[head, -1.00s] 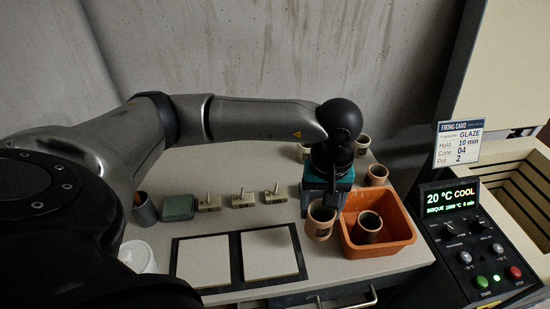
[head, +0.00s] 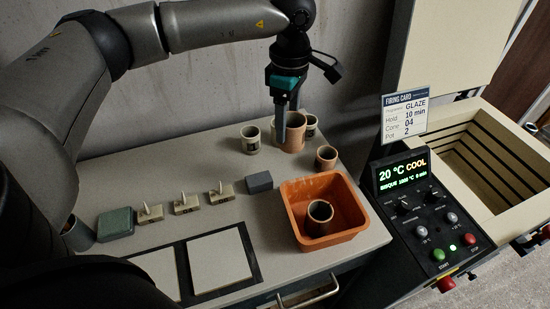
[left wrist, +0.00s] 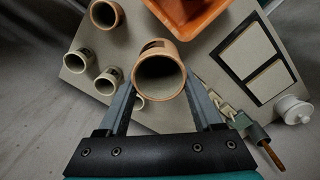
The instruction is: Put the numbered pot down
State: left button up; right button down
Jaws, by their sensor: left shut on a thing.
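My left gripper (head: 288,116) is shut on a terracotta pot (head: 294,138) at the back of the table. In the left wrist view the held pot (left wrist: 160,78) sits between the fingers, mouth toward the camera, with a dark label on its side; no number is readable. It looks closer to the camera than the other pots, but I cannot tell whether its base touches the table. Near it stand a cream pot (head: 250,139), another pale pot (head: 312,124) partly hidden behind it, and a small brown pot (head: 326,157). My right gripper is not in view.
An orange bin (head: 349,228) holds a dark-mouthed pot (head: 320,211). A grey block (head: 259,182), several handled stamps (head: 186,203), a green box (head: 115,223) and pale tiles (head: 222,262) lie on the table. The kiln control panel (head: 425,210) is at right. The firing card (head: 405,114) reads Pot 2.

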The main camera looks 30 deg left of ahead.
aim_at(287, 136)
pick_arm(q)
jog(key=shift+f+b, duration=0.9)
jog(key=shift+f, duration=7.2)
jog(key=shift+f, duration=0.15)
jog(key=o, duration=1.2)
jog(key=shift+c, duration=0.2)
jog(key=shift+r, duration=0.2)
notch_tip(287, 136, up, 12)
jog(key=shift+p, duration=0.8)
